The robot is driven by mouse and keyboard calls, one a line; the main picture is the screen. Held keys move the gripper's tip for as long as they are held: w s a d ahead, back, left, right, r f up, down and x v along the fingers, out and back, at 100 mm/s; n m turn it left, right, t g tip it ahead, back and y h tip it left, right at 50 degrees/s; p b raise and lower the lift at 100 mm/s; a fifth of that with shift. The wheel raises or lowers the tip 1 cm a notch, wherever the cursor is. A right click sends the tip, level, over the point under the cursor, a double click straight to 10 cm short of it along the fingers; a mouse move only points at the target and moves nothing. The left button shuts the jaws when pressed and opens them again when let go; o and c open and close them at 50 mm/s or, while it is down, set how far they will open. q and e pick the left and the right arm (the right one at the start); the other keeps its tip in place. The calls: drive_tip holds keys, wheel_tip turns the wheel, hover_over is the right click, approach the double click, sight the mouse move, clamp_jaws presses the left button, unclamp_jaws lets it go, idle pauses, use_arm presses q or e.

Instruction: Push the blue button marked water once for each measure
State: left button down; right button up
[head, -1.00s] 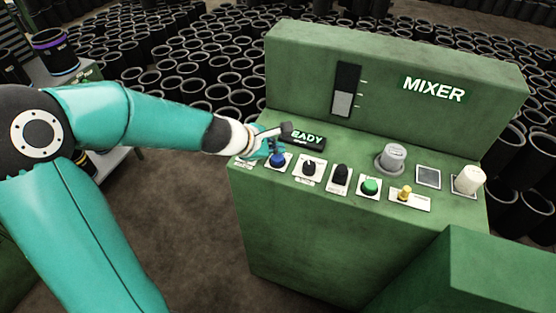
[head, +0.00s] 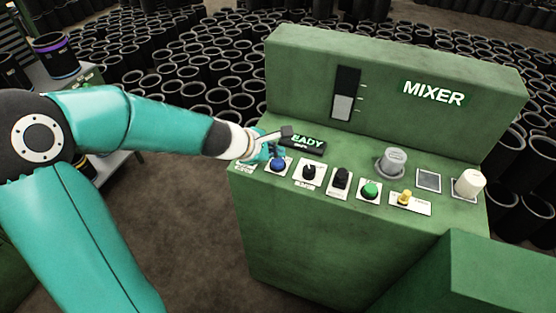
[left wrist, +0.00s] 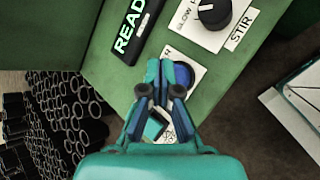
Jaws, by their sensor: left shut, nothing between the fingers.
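The blue button (head: 278,164) is at the left end of the control row on the green mixer panel. It also shows in the left wrist view (left wrist: 183,77), beside my fingertips and partly behind them, on a white label that is mostly covered. My left gripper (head: 272,150) is shut and empty, just behind and left of the button. In the left wrist view its blue-teal fingers (left wrist: 160,68) are together, pointing down at the panel. I cannot tell whether they touch the button. The right gripper is out of view.
A display reading READY (left wrist: 131,27) sits behind the button, partly hidden in the head view. Right of the button are a black STIR knob (head: 309,172), another black control (head: 341,178), a green button (head: 370,189) and a yellow switch (head: 404,198). Black sleeves (head: 190,65) crowd the floor behind.

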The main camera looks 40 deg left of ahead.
sight(276, 162)
use_arm(q)
drive_tip(key=shift+f, duration=0.15)
drive_tip(key=shift+f+b, duration=0.25)
drive_tip(key=shift+b, duration=0.15)
drive_tip(key=shift+f+b, duration=0.4)
drive_tip(key=shift+b, duration=0.05)
idle(0.7)
drive_tip(key=shift+r, duration=0.1)
drive_tip(key=shift+r+p, duration=0.75)
drive_tip(key=shift+p, duration=0.15)
wheel_tip(276, 162, up, 5)
drive_tip(key=p, duration=0.5)
idle(1.8)
